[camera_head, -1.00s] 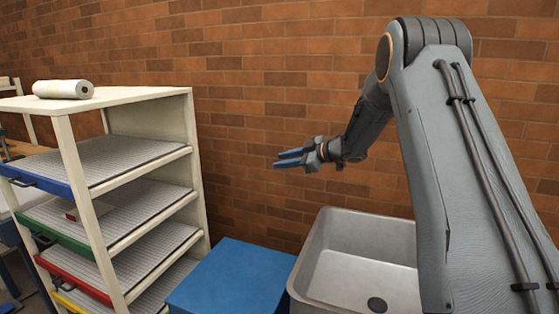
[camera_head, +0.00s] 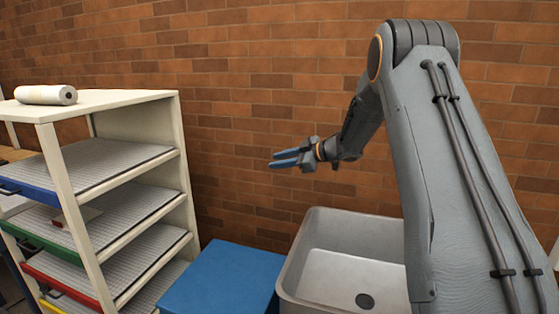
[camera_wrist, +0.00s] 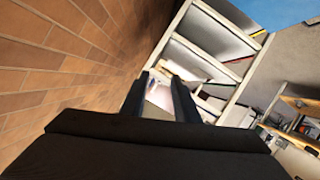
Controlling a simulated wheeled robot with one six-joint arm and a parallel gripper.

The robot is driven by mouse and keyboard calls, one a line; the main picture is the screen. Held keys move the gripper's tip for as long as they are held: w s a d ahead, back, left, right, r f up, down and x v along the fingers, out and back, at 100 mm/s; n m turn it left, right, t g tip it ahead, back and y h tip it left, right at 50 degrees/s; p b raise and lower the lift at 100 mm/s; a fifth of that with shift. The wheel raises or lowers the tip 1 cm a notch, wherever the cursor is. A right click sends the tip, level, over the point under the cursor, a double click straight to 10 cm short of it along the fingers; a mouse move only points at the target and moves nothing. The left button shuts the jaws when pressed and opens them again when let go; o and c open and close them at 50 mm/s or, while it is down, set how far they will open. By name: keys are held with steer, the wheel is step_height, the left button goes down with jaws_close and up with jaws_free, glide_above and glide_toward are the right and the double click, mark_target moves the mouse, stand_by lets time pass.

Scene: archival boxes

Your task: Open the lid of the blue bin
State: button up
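The blue bin (camera_head: 225,280) stands at the bottom middle of the head view, between the shelf unit and the grey sink. Its flat blue top is shut, and its lower part is out of frame. My gripper (camera_head: 270,160) hangs in the air above and behind the bin, in front of the brick wall, with its blue fingers pointing left. The fingers are apart with nothing between them.
A cream shelf unit (camera_head: 172,130) with several coloured-front trays stands left of the bin, with a white roll (camera_head: 45,95) on top. A grey sink (camera_head: 345,270) adjoins the bin's right side. The brick wall (camera_head: 240,100) runs behind everything.

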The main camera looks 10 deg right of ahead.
steer(key=s+f+m+g+h, duration=0.1)
steer(key=s+f+m+h, duration=0.2)
steer(key=s, duration=0.7)
steer(key=s+d+f+m+g+h, duration=0.1)
steer(key=s+m+h, duration=0.3)
steer(key=s, duration=0.7)
steer(key=s+d+f+m+g+h, duration=0.1)
steer(key=s+f+m+h, duration=0.3)
steer(key=s, duration=0.6)
steer(key=m+g, duration=0.1)
steer(key=m, duration=0.1)
steer(key=shift+s+d+f+m, duration=0.25)
steer(key=shift+s+f+m, duration=0.05)
steer(key=shift+f, duration=0.05)
steer(key=s+a+g, duration=0.1)
steer(key=s, duration=0.3)
steer(key=s+a+f+m+g, duration=0.1)
steer(key=s, duration=0.4)
steer(key=s+a+f+g, duration=0.1)
steer(key=s+g, duration=0.1)
steer(key=s, duration=0.3)
steer(key=shift+s+a+f, duration=0.1)
steer(key=shift+a+f, duration=0.15)
steer(key=c, duration=0.5)
jaws_close()
